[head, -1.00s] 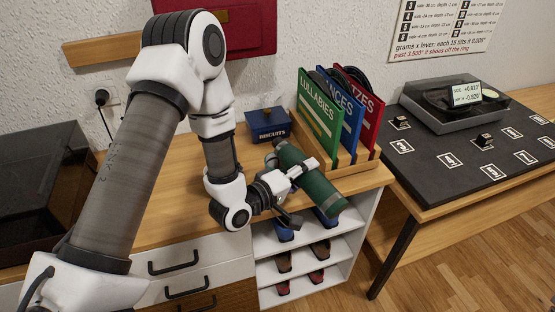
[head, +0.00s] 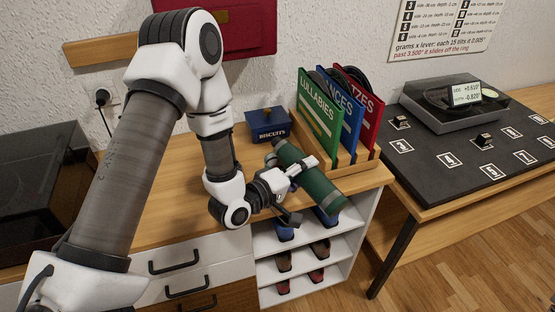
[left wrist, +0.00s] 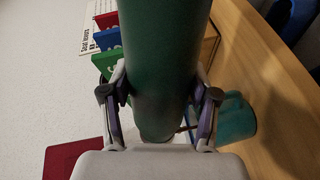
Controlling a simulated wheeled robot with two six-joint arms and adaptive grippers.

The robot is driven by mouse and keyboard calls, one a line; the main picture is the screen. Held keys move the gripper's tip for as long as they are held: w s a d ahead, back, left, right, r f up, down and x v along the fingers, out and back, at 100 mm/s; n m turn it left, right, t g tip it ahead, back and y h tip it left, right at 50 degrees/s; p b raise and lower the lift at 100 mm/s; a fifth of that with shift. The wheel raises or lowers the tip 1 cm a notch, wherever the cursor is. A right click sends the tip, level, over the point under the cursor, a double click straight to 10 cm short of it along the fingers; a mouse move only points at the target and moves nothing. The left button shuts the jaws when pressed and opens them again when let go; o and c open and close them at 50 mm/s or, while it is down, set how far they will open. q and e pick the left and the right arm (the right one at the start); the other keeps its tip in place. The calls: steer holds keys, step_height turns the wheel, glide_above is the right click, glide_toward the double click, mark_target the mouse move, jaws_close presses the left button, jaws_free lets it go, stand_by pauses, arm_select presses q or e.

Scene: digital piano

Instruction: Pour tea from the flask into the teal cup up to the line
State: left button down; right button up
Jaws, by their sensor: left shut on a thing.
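My left gripper (head: 300,172) is shut around the middle of the green flask (head: 324,192). It holds the flask strongly tilted over the wooden cabinet top, in front of the record rack. In the left wrist view the flask (left wrist: 160,45) runs between both fingers, its far end partly hidden by the gripper. The teal cup (left wrist: 236,120) stands on the wood beside that end, right of the right finger. A thin brownish streak shows between flask end and cup; I cannot tell if it is tea. The cup is hidden in the head view. Its line and tea level cannot be seen.
A blue biscuits box (head: 268,125) stands behind the flask. The wooden rack (head: 350,162) with green, blue and red record sleeves is close on the right. Shelves with shoes (head: 284,262) lie below the cabinet edge. A dark table (head: 455,160) with a scale stands further right.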

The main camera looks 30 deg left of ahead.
arm_select(q)
steer(key=shift+r, duration=0.2)
stand_by(0.8)
steer(key=shift+a+n, duration=0.1)
steer(key=shift+n, duration=0.3)
stand_by(1.5)
